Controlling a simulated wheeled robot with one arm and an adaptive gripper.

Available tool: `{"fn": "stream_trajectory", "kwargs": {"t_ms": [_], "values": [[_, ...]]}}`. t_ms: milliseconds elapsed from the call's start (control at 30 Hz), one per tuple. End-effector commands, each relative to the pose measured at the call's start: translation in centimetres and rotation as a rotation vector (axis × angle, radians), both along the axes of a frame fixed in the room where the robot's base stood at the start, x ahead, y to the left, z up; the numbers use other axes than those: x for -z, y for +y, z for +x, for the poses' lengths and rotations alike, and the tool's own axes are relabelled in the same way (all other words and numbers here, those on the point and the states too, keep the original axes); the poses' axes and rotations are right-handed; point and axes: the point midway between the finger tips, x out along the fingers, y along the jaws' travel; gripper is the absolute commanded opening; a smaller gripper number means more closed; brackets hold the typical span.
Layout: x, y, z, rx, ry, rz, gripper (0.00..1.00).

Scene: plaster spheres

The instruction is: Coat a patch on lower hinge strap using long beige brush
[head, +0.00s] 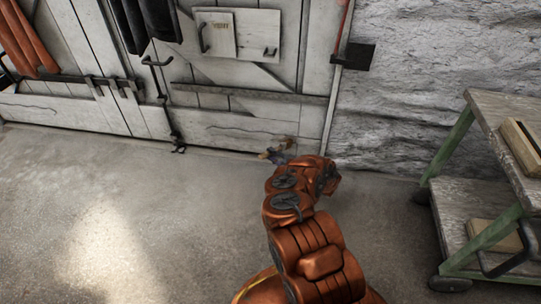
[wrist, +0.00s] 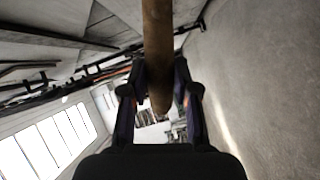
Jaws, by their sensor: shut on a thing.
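My gripper (head: 279,155) is low in front of the wooden doors, small and partly hidden by my orange arm. In the wrist view its two dark fingers (wrist: 158,98) are closed around the long beige brush (wrist: 157,45). The brush's round handle runs from the top edge down between the fingers; its bristles are not visible there. In the head view a small beige bit of the brush (head: 288,142) shows beside the gripper, near the door bottom. A long dark strap (head: 250,93) crosses the right door low down, above the gripper. I cannot tell whether the brush touches anything.
A green-legged cart (head: 484,196) with wooden shelves stands at the right by the rough stone wall (head: 430,60). Dark and orange garments (head: 25,40) hang at upper left. A dark-bladed, red-handled tool (head: 355,56) hangs right of the doors. The concrete floor (head: 130,210) is clear at left.

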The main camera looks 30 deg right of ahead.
Motion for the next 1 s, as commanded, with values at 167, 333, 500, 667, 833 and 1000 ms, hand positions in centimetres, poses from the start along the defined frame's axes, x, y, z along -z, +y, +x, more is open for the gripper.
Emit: {"fn": "stream_trajectory", "kwargs": {"t_ms": [167, 333, 500, 667, 833, 1000], "values": [[0.0, 0.0, 0.1, -0.001, -0.001, 0.000, 0.00], [-0.1, 0.3, 0.4, -0.002, -0.001, 0.001, 0.00], [-0.1, 1.1, 0.9, -0.002, -0.001, 0.002, 0.00], [0.0, 1.4, 1.1, -0.002, -0.001, 0.002, 0.00], [-0.1, 1.9, 1.6, -0.003, -0.002, 0.001, 0.00], [-0.1, 2.3, 2.1, -0.001, -0.001, 0.000, 0.00]]}}
